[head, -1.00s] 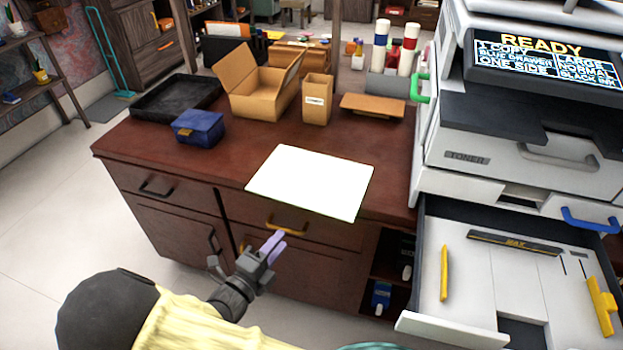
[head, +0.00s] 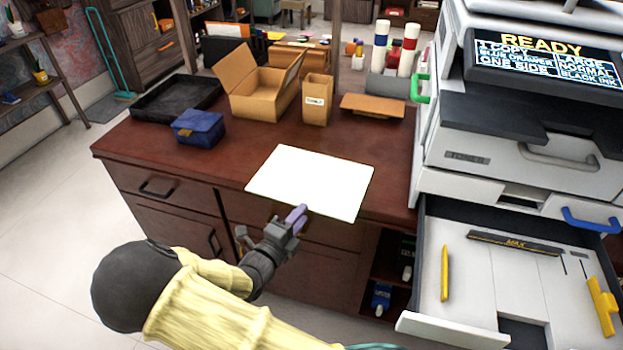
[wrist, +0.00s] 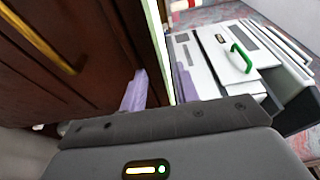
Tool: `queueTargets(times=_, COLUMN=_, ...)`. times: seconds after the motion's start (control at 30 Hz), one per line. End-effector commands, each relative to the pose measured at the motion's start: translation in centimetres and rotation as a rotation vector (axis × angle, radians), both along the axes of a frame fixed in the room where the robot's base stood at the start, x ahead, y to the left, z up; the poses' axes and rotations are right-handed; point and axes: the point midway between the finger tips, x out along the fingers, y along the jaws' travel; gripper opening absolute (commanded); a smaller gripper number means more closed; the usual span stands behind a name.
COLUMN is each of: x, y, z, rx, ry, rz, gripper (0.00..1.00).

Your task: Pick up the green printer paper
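A sheet of paper (head: 315,180) lies flat on the desk, its front edge at or just over the desk's front edge. It looks white with a faint green rim, not plainly green. My gripper (head: 298,214), with purple fingers, is just in front of that edge in the head view. In the wrist view my gripper (wrist: 158,88) is open, its fingers apart with nothing held. The thin pale green-white paper edge (wrist: 155,35) runs between the fingers in that picture. Whether they touch it cannot be told.
The brown desk (head: 215,165) holds a blue box (head: 198,127), a black tray (head: 175,95), an open cardboard box (head: 262,100) and a small carton (head: 316,98) behind the paper. A copier (head: 525,145) stands right, its paper drawer (head: 470,290) pulled out. Drawer handles jut from the desk front.

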Motion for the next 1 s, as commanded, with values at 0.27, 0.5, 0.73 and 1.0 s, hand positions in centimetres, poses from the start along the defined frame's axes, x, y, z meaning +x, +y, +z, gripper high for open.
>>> queueTargets(times=0.27, x=3.1, y=-2.3, z=0.4, rx=-0.001, ry=0.0, rz=-0.002, gripper=0.31)
queueTargets(times=0.5, x=3.3, y=-2.4, z=0.4, rx=0.001, ry=0.001, rz=0.0, gripper=0.31)
queueTargets(times=0.73, x=3.3, y=-2.4, z=0.4, rx=0.001, ry=0.001, rz=-0.001, gripper=0.31)
queueTargets(times=1.0, x=3.3, y=-2.4, z=0.4, rx=0.001, ry=0.001, rz=-0.001, gripper=0.0)
